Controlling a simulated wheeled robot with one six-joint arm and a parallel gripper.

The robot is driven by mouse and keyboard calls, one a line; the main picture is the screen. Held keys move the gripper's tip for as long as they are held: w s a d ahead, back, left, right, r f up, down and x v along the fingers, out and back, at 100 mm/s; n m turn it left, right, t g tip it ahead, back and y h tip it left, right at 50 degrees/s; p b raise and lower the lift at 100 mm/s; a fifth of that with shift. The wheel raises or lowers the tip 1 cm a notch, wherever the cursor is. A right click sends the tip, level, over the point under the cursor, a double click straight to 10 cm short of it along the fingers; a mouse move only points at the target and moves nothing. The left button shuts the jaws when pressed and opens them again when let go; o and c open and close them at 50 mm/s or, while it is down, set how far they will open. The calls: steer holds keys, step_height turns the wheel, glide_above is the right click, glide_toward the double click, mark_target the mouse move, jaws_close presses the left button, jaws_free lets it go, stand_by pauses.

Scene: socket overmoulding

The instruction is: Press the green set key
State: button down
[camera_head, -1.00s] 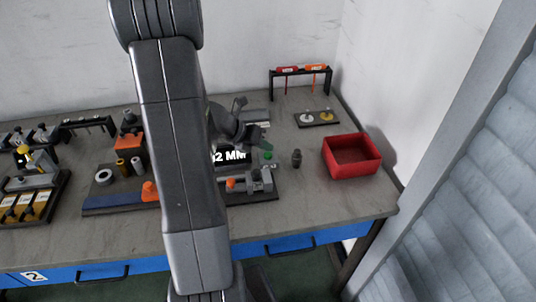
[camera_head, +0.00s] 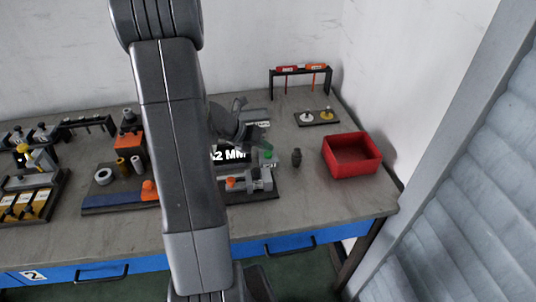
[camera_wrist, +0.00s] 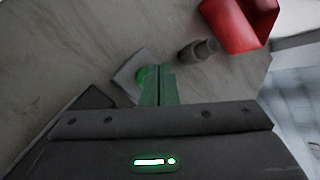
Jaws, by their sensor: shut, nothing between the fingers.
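In the wrist view the green key (camera_wrist: 142,75) sits on a grey square base (camera_wrist: 127,77), partly hidden behind my fingers. My gripper (camera_wrist: 159,84) has its green fingers shut with nothing between them. Its tips are right beside the key in the wrist view; I cannot tell if they touch it.
A dark cylindrical part (camera_head: 296,157) stands just right of the key, with a red bin (camera_head: 351,168) beyond it. A grey clamp fixture (camera_head: 262,178) lies in front. A black rack (camera_head: 301,71) with red and orange tools stands behind. Bare table lies around the cylinder.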

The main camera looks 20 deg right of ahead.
mark_target(264, 156)
steer(key=shift+s+a+f+b, duration=0.15)
steer(key=shift+s+f+b, duration=0.2)
steer(key=shift+f, duration=0.25)
steer(key=shift+s+a+f+b, duration=0.1)
steer(key=shift+s+f+b, duration=0.1)
steer(key=shift+f+b, duration=0.25)
stand_by(0.9)
steer(key=shift+w+r+p, duration=0.2)
steer(key=shift+p, duration=0.25)
steer(key=shift+w+d+r+p, duration=0.1)
steer(key=shift+r+p, duration=0.4)
steer(key=shift+p, duration=0.05)
steer(key=r+p, duration=0.2)
steer(key=r, duration=0.1)
steer(key=r+p, duration=0.1)
steer(key=p, duration=0.1)
steer(key=shift+w+d+r, duration=0.15)
steer(key=shift+w+r, duration=0.05)
steer(key=shift+w, duration=0.15)
steer(key=shift+r, duration=0.1)
